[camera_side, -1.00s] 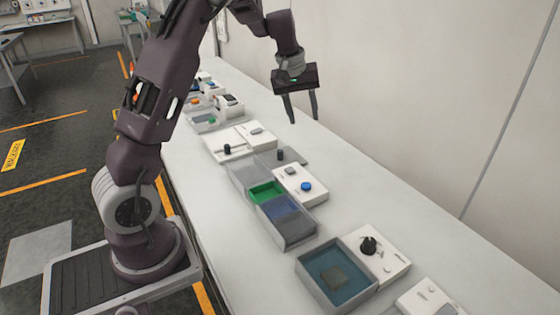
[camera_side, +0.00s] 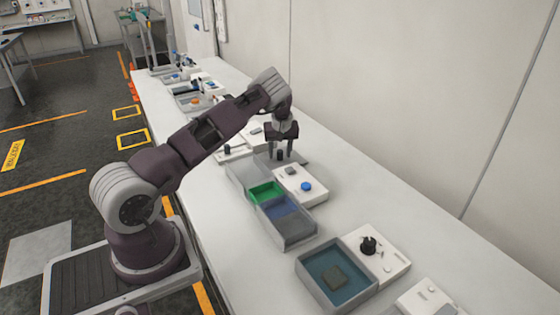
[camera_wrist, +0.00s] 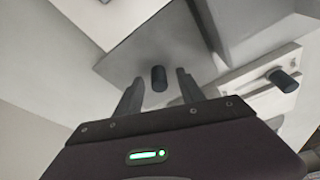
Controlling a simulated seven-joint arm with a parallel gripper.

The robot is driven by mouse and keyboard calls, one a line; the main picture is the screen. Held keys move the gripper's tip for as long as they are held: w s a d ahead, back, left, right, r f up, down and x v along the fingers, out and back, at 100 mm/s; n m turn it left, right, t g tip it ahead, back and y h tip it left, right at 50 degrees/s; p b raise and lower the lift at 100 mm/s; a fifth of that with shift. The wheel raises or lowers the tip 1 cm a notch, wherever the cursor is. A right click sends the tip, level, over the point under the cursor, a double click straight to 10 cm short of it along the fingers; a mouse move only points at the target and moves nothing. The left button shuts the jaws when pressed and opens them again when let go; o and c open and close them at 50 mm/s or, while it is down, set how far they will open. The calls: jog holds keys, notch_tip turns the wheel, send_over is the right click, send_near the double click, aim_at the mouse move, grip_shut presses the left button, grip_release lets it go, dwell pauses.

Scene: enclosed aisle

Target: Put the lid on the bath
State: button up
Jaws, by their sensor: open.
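The lid appears to be a flat grey plate (camera_side: 297,158) with a dark upright knob, lying on the bench behind the row of trays. In the wrist view the plate (camera_wrist: 165,42) and its knob (camera_wrist: 158,78) show clearly. My gripper (camera_side: 280,157) is open, pointing down with its fingers on either side of the knob; contact cannot be told. Two containers could be the bath: a long grey trough (camera_side: 287,232) with grey, green and blue sections, and a grey tank (camera_side: 312,285) holding teal liquid and a dark block (camera_side: 334,277). Both are uncovered.
A white box with a blue button (camera_side: 305,187) stands just in front of the plate. Another white box with a black knob (camera_side: 368,246) adjoins the tank. More boxes and trays stand farther along. The wall (camera_side: 400,120) runs behind the bench; bare bench lies between.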

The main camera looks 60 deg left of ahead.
grip_shut()
